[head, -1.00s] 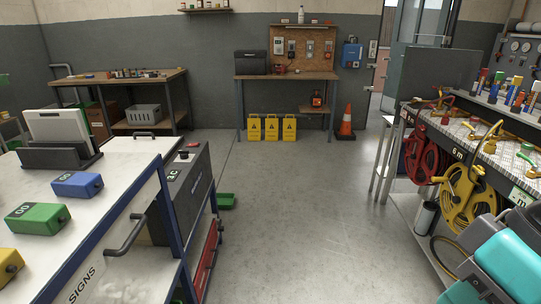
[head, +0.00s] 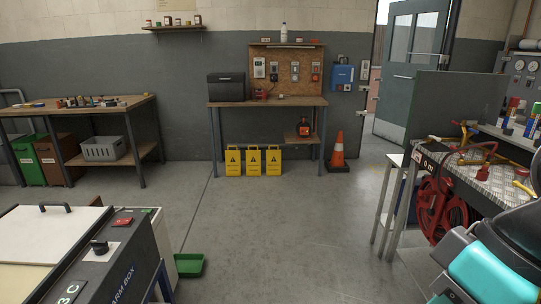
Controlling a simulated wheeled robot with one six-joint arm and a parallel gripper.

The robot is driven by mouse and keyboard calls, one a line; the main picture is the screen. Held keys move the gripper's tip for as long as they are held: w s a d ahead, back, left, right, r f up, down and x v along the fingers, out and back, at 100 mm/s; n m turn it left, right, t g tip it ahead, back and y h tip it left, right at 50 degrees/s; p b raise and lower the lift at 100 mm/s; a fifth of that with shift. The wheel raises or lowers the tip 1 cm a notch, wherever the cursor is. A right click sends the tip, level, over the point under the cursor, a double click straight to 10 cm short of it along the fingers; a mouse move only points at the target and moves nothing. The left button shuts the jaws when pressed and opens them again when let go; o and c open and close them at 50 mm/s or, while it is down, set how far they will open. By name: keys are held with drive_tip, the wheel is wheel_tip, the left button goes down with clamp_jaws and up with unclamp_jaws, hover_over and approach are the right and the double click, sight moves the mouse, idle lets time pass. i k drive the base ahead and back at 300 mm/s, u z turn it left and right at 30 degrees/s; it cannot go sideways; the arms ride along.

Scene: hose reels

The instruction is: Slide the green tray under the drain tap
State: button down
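A green tray (head: 189,265) lies on the floor at the lower left of the head view, beside the right end of the dark alarm-box bench. It looks shallow and open, and its left part is partly hidden by the bench. I cannot make out a drain tap in this view. Part of my arm, teal and dark, shows at the lower right corner. My gripper is not in the picture.
The concrete floor ahead is open. An alarm box (head: 118,262) stands near left, and a bench with a red hose reel (head: 440,207) near right. Yellow signs (head: 253,161) and an orange cone (head: 338,153) stand at the back wall by a workbench (head: 267,102).

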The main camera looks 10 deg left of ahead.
sight(188, 265)
drive_tip(key=u, duration=0.2)
drive_tip(key=i, duration=2)
drive_tip(key=u, duration=0.55)
drive_tip(key=i, duration=1.85)
drive_tip(key=u, duration=0.25)
